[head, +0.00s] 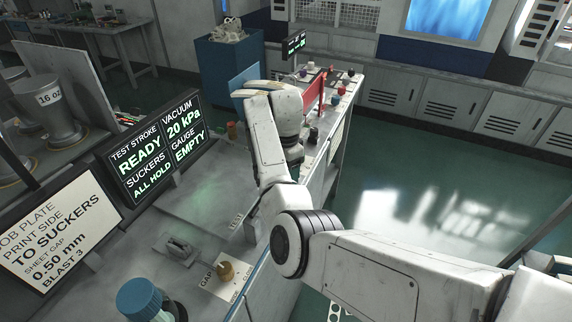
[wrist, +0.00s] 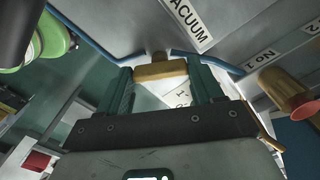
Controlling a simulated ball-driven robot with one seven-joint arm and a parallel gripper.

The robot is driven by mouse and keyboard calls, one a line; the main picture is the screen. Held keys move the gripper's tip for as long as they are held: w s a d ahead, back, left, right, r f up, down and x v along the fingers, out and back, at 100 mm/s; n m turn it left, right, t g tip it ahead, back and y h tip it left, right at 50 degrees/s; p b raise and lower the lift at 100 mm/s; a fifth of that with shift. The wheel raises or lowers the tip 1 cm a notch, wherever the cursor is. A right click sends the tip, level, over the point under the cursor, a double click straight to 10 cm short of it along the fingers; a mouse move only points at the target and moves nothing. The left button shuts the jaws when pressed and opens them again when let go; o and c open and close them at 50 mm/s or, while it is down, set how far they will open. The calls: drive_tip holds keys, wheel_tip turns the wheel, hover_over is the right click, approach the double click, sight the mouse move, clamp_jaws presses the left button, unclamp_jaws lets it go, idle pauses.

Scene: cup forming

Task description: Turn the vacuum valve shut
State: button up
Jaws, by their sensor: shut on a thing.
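The vacuum valve's brass-coloured handle (wrist: 160,70) shows at the upper middle of the wrist view, just below a white label reading VACUUM (wrist: 188,20). My gripper (wrist: 159,84) has its two dark green fingers on either side of the handle and is shut on it. The valve body behind the handle is mostly hidden. In the head view my own arm covers the gripper and the valve. The dark display (head: 155,150) there reads VACUUM 20 kPa, SUCKERS ALL HOLD, TEST STROKE READY and GAUGE EMPTY.
A brass fitting (wrist: 290,98) sticks out at the right of the wrist view. A green round thing (wrist: 55,40) is at upper left. Open floor (head: 430,215) lies right.

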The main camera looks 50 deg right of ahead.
drive_tip(key=n+p, duration=0.1)
drive_tip(key=n, duration=0.2)
drive_tip(key=shift+r, duration=0.15)
drive_tip(key=shift+n, duration=1.5)
drive_tip(key=o, duration=1.1)
drive_tip(key=shift+c, duration=0.2)
wheel_tip(320, 180, up, 11)
drive_tip(key=shift+f, duration=0.2)
